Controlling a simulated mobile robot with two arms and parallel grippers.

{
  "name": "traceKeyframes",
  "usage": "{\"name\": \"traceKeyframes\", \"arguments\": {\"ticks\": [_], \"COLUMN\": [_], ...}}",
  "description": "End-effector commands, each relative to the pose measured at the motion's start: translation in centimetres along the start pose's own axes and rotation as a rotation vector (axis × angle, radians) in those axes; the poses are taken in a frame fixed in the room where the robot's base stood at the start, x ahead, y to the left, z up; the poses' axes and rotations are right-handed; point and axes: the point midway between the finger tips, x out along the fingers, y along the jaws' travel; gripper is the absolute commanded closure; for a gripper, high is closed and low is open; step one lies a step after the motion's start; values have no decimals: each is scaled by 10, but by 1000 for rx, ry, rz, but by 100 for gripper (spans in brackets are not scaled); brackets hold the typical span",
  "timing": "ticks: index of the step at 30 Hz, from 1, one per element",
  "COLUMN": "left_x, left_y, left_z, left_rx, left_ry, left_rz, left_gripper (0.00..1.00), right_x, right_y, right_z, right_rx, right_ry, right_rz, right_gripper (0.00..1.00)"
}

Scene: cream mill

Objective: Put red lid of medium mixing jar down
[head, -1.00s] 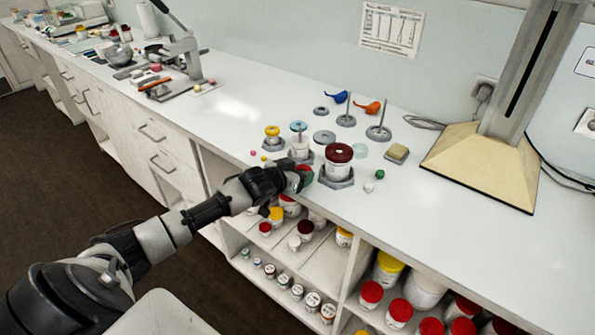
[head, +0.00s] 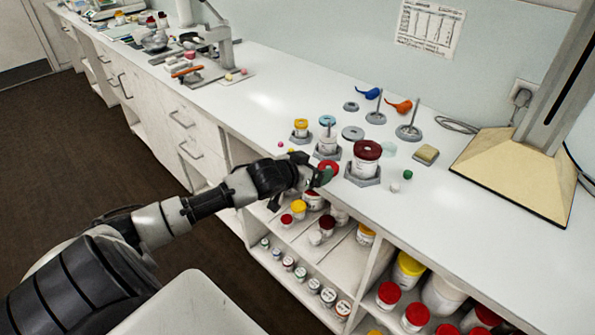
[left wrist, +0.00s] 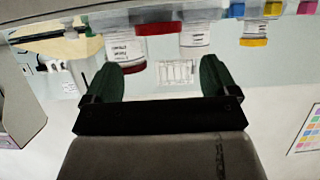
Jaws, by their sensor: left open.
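The red lid (head: 328,165) lies on the white counter near its front edge, left of the large jar with a dark red lid (head: 367,152). It also shows in the left wrist view (left wrist: 158,28), ahead of the fingers, with a gap. My left gripper (head: 322,179) is open; its dark green fingers (left wrist: 158,78) stand wide apart with nothing between them. The medium mixing jar (head: 327,145) stands behind the lid in a grey holder. In the left wrist view the jar (left wrist: 196,36) shows no lid on it. My right gripper is not in view.
A small jar with a yellow lid (head: 301,128) stands left of the medium jar. Grey stands (head: 408,132) and a yellow sponge (head: 426,154) are farther back. Shelves below the counter hold several jars (head: 389,295).

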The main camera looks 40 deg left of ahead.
Motion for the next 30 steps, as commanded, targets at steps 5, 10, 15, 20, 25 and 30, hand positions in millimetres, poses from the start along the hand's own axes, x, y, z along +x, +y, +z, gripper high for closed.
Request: {"name": "traceKeyframes", "arguments": {"ticks": [5, 10, 15, 20, 25, 30], "left_x": [-35, -56, -66, -68, -64, -39], "left_y": [0, 0, 0, 0, -6, -43], "left_z": [2, 2, 0, 0, 11, 108], "left_rx": [3, 0, 1, 0, -6, -35], "left_ry": [-3, -3, -1, 0, -14, -135], "left_rz": [1, 0, 0, 0, -16, -120], "left_gripper": [12, 12, 12, 12, 12, 12], "right_x": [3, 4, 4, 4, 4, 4], "right_y": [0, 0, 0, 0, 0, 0], "right_z": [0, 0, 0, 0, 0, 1], "right_rx": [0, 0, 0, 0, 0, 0], "right_ry": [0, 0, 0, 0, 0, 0], "right_rz": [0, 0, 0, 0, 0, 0], "right_gripper": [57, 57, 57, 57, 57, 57]}}
